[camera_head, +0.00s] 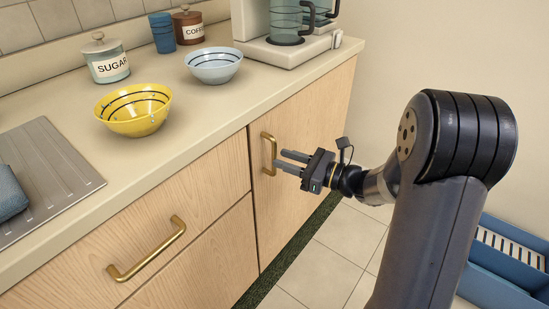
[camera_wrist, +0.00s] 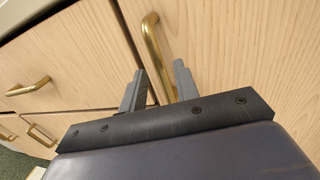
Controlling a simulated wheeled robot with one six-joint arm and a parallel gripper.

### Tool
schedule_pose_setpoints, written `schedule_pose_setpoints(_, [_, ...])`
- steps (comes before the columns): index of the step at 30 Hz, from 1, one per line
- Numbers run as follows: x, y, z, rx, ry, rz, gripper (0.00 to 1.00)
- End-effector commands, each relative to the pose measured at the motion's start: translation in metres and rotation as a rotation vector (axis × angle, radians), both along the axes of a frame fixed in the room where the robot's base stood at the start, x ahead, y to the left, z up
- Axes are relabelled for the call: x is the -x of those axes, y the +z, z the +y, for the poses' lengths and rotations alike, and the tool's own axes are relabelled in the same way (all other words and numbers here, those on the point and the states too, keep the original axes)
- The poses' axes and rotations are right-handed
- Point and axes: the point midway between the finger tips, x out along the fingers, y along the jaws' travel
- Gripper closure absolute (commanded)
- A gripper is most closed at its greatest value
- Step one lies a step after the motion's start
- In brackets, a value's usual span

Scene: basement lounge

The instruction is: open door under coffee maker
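The coffee maker (camera_head: 290,45) stands at the right end of the counter. Below it is a light wood cabinet door (camera_head: 305,125) with a vertical brass handle (camera_head: 269,153) near its left edge; the door looks shut. My gripper (camera_head: 283,161) is in front of this handle with its two fingers apart. In the wrist view the handle (camera_wrist: 153,50) rises between and beyond the fingers of my gripper (camera_wrist: 160,82). I cannot tell whether the fingertips reach around the handle, and no grip on it shows.
A drawer with a brass handle (camera_head: 147,250) is left of the door. A yellow bowl (camera_head: 134,110), a white-blue bowl (camera_head: 214,66) and a sugar jar (camera_head: 106,60) stand on the counter. A blue crate (camera_head: 505,262) is on the floor at right. Tiled floor before the door is clear.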

Motion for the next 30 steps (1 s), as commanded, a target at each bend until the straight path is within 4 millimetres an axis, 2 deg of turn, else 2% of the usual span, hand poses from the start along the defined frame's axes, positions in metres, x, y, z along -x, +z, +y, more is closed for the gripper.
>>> schedule_pose_setpoints(3, [-0.008, -0.001, 0.017, 0.000, 0.003, -0.001, 0.70])
schedule_pose_setpoints(7, [-0.014, -0.001, 0.028, 0.000, 0.002, -0.001, 0.70])
schedule_pose_setpoints(19, [-0.017, 0.000, 0.034, 0.000, -0.001, 0.001, 0.70])
schedule_pose_setpoints(30, [-0.017, 0.000, 0.033, 0.001, -0.001, 0.000, 1.00])
